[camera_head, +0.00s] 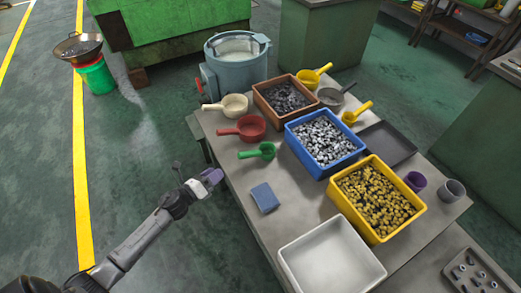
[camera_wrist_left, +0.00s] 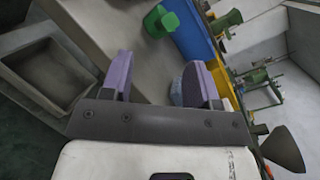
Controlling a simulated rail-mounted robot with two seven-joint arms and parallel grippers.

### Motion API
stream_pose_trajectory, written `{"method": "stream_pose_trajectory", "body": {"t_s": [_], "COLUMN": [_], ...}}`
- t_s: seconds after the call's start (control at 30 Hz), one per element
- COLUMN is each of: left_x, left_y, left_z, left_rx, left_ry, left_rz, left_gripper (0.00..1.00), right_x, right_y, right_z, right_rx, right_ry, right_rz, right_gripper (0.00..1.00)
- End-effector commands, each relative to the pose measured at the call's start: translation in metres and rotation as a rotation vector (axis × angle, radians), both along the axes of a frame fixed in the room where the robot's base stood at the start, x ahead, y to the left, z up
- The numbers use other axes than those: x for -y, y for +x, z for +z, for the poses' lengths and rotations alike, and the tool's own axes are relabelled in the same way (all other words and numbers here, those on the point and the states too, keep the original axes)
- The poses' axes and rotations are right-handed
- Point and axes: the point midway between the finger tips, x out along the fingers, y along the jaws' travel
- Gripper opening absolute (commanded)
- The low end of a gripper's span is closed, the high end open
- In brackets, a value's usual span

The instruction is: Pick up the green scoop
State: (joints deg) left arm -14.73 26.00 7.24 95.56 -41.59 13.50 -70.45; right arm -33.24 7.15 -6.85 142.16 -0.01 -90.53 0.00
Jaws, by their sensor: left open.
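The green scoop (camera_head: 265,150) lies on the grey table near its left edge, with its handle pointing left. In the left wrist view the green scoop (camera_wrist_left: 158,20) shows at the top, beyond the fingertips. My left gripper (camera_head: 213,177) is at the table's left edge, left of and nearer than the scoop, apart from it. Its two purple fingers (camera_wrist_left: 158,72) are spread, with nothing held between them. My right gripper is not in view.
A blue pad (camera_head: 264,198) lies close to my left gripper. A red scoop (camera_head: 251,128) and a cream scoop (camera_head: 234,105) lie behind the green one. Blue (camera_head: 318,165), yellow (camera_head: 374,237) and brown (camera_head: 258,97) bins stand to the right; an empty white tray (camera_head: 330,258) is in front.

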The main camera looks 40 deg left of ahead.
Motion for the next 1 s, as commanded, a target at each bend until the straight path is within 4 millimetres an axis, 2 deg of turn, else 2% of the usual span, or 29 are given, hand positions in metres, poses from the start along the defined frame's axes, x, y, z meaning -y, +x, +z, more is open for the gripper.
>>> {"method": "stream_pose_trajectory", "body": {"t_s": [0.1, 0.23, 0.7, 1.0], "left_x": [0.01, 0.011, 0.025, 0.028], "left_y": [-0.002, 0.002, 0.071, 0.086], "left_z": [0.004, 0.005, 0.004, 0.004], "left_rx": [0.044, 0.059, 0.062, 0.06], "left_ry": [0.105, 0.167, 0.18, 0.18], "left_rz": [-0.062, -0.066, -0.063, -0.062], "left_gripper": [0.55, 0.55, 0.55, 0.55], "right_x": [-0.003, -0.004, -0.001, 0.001], "right_y": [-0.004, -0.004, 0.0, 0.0], "right_z": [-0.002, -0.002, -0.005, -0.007], "right_rx": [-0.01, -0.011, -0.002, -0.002], "right_ry": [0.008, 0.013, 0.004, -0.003], "right_rz": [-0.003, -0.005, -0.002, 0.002], "right_gripper": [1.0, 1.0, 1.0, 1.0]}}
